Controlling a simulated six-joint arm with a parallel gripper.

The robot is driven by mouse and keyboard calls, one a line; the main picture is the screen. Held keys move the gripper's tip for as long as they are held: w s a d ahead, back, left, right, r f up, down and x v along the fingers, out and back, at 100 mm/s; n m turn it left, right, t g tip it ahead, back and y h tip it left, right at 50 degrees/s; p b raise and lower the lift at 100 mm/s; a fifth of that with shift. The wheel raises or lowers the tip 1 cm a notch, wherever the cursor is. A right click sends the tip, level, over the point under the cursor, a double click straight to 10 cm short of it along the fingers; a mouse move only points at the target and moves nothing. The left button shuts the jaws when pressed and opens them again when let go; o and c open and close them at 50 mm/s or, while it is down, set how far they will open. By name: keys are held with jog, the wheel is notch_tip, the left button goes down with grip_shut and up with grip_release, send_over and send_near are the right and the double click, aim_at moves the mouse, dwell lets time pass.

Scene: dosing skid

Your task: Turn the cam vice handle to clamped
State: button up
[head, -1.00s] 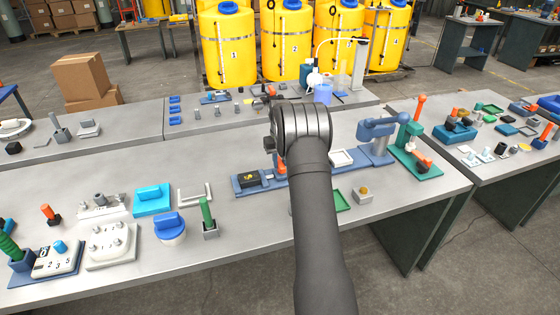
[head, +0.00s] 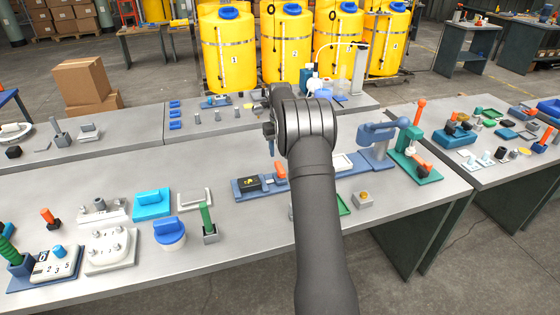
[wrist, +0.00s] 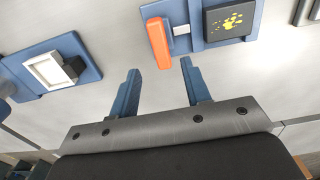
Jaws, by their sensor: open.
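An orange handle (head: 281,172), which looks like the cam vice handle, stands on a blue base plate (head: 236,190) on the front bench. Beside it is a black block with yellow marks (head: 250,182). In the wrist view the orange handle (wrist: 158,43) lies at top centre, with the black block (wrist: 231,20) to its right. My gripper (wrist: 160,88) is open and empty. Its two blue fingers point towards the handle, which appears beyond the fingertips and apart from them. In the head view my arm hides most of the gripper.
A second blue plate with a white frame (wrist: 48,70) lies left of the fingers. A blue post with an arm (head: 378,145) and a green fixture with orange handles (head: 420,165) stand to the right. A green-handled piece (head: 208,222) and blue knob (head: 169,228) stand left.

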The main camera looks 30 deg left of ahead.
notch_tip(320, 180, up, 10)
dwell(0.3)
notch_tip(320, 180, down, 18)
jog(key=shift+r, duration=0.2)
dwell(0.5)
